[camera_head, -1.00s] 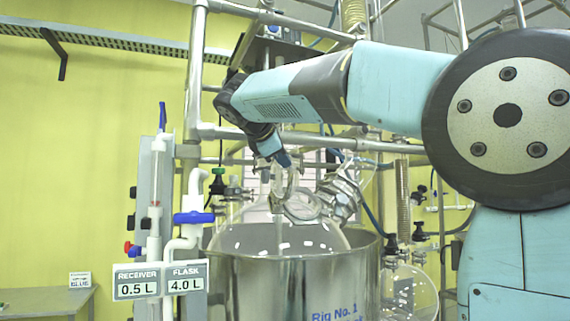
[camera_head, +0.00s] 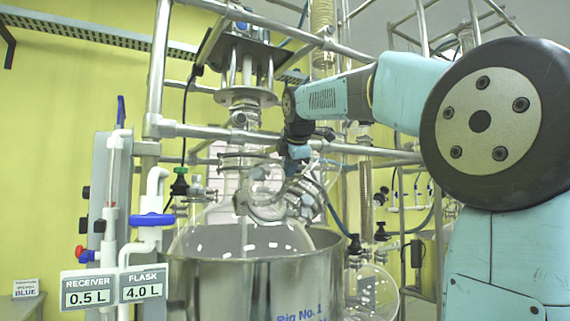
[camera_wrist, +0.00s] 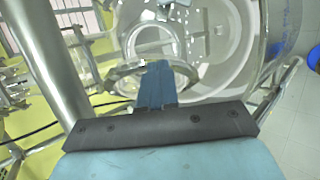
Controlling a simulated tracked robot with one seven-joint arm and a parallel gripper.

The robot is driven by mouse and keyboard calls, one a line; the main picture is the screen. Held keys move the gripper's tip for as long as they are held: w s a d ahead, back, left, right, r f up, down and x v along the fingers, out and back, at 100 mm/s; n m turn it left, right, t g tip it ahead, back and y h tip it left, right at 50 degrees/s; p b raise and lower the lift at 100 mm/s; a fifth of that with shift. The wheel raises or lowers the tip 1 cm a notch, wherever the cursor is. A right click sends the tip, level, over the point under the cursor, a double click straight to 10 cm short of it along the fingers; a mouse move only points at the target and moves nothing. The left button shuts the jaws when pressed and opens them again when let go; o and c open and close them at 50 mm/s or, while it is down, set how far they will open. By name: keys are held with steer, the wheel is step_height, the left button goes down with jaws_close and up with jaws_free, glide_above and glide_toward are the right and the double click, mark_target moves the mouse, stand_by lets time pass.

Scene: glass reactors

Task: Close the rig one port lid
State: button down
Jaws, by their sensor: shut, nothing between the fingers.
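The rig one glass vessel (camera_head: 205,238) sits in a steel pot (camera_head: 235,285) marked "Rig No. 1". On its top is a port with a metal ring (camera_head: 268,210). A round glass piece, seemingly the port lid (camera_head: 262,172), stands above the ring; its exact tilt is unclear among overlapping glass. My gripper (camera_head: 298,168) points down just right of it, fingers together and empty. In the wrist view, my shut fingers (camera_wrist: 155,82) overlap a ring (camera_wrist: 186,72) over the vessel. I cannot tell whether they touch it.
Metal frame bars (camera_head: 290,140) cross behind my arm and above the port. A stirrer column (camera_head: 248,95) stands over the vessel. A blue valve (camera_head: 152,220) and volume labels (camera_head: 88,290) are at left. A smaller round flask (camera_head: 372,292) hangs at right.

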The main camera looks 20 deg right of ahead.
steer(key=w+d+f, duration=0.4)
steer(key=w+d, duration=0.1)
steer(key=d, duration=0.1)
steer(key=shift+w+d, duration=0.2)
steer(key=shift+w, duration=0.15)
steer(key=shift+r, duration=0.1)
stand_by(0.4)
steer(key=s+d+r, duration=0.7)
steer(key=d, duration=0.1)
steer(key=shift+d, duration=0.2)
steer(key=shift+f, duration=0.1)
